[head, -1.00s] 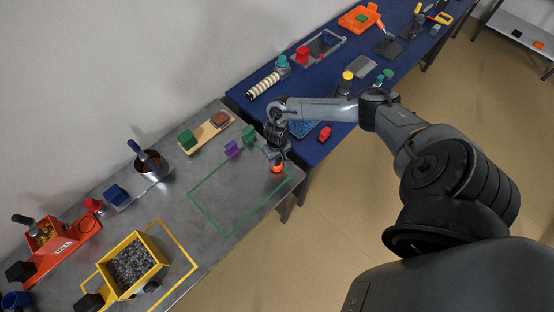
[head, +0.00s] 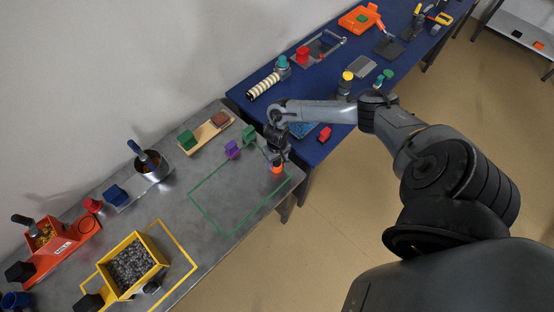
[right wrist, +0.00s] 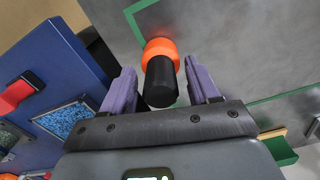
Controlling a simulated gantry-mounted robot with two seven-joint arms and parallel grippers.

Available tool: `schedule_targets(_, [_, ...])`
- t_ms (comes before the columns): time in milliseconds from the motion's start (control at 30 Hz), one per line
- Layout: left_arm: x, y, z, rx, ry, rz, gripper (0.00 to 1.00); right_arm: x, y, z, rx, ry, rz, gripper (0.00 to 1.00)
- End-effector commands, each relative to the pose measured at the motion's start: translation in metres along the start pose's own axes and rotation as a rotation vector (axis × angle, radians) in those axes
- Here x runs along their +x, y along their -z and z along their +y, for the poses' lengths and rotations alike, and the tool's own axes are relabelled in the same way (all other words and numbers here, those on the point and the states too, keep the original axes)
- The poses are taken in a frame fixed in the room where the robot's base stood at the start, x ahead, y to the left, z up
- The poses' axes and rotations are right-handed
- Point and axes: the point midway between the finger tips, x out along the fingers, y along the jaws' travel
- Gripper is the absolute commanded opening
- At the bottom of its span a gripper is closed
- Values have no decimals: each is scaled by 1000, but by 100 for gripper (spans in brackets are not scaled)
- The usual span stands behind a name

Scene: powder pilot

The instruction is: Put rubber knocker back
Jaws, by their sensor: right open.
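The rubber knocker, with an orange head and a black handle (right wrist: 161,84), stands on the grey table near its right end. In the head view its orange head (head: 277,169) shows just below my right gripper (head: 276,159). In the right wrist view my right gripper (right wrist: 162,70) is open, with one purple-grey finger on each side of the black handle. Gaps show between the fingers and the handle. My left gripper is in neither view.
A green outline (head: 208,216) marks the grey table beside the knocker. A purple block (head: 232,150) and a green block (head: 249,133) stand close by. The outlined area is mostly clear.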

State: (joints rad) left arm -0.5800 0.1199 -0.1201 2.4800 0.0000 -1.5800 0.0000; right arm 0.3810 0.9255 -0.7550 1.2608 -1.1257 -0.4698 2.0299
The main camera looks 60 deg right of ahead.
Motion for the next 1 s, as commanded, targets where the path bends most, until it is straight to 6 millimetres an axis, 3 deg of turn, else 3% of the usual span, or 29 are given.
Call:
schedule_targets(167, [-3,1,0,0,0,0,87,-14,1,0,0,1,2,60])
schedule_targets(700, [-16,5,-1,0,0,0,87,-104,1,0,-2,1,2,60])
schedule_targets(867, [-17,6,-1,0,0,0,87,-115,-1,-4,-15,6,4,60])
schedule_targets(1000, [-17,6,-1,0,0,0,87,-106,-12,-38,-130,51,44,60])
